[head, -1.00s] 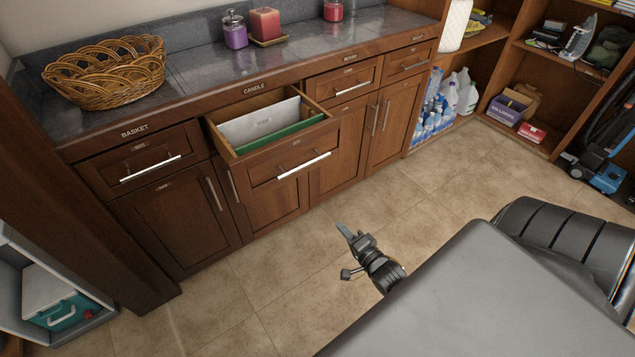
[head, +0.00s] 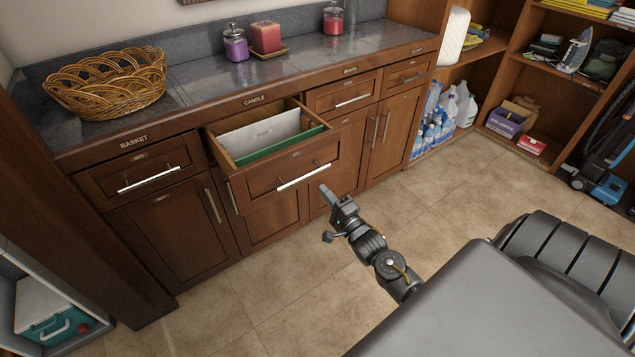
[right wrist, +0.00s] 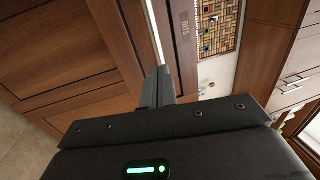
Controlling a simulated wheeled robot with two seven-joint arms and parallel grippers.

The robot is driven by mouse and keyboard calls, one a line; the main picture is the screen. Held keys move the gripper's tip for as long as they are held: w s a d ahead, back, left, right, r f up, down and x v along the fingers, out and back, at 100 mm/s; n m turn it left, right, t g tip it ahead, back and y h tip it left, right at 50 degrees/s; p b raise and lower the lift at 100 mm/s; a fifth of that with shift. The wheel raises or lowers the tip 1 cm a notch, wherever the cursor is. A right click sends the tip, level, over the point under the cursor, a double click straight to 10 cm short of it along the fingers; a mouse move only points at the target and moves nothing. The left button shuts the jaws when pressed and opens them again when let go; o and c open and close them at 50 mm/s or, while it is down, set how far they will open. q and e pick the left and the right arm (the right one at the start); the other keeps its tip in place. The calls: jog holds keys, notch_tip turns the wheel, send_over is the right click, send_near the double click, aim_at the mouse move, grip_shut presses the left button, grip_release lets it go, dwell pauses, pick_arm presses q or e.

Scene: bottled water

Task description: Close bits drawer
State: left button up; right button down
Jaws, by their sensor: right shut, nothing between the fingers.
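The bits drawer (head: 262,182) stands pulled open in the brown cabinet, with white and green dividers showing inside. Its long bright handle (head: 304,177) runs across the front. In the right wrist view its front carries the label BITS (right wrist: 186,27), beside the handle (right wrist: 153,30). My right gripper (head: 325,190) is shut and empty, in front of the drawer and just below the handle's right end. In the right wrist view its fingertips (right wrist: 158,72) overlap the end of the handle; I cannot tell whether they touch. My left gripper is not in view.
The closed basket drawer (head: 140,175) is to the left, with closed drawers and doors to the right. A wicker basket (head: 105,85) and candles (head: 266,38) stand on the counter. The tiled floor (head: 290,290) before the cabinet is clear.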

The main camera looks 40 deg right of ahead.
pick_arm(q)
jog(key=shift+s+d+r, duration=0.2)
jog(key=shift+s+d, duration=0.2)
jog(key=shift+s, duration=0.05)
pick_arm(e)
jog(key=shift+w+r, duration=0.25)
jog(key=shift+w, duration=0.9)
jog(key=shift+w+r, duration=0.2)
jog(key=shift+w, duration=0.9)
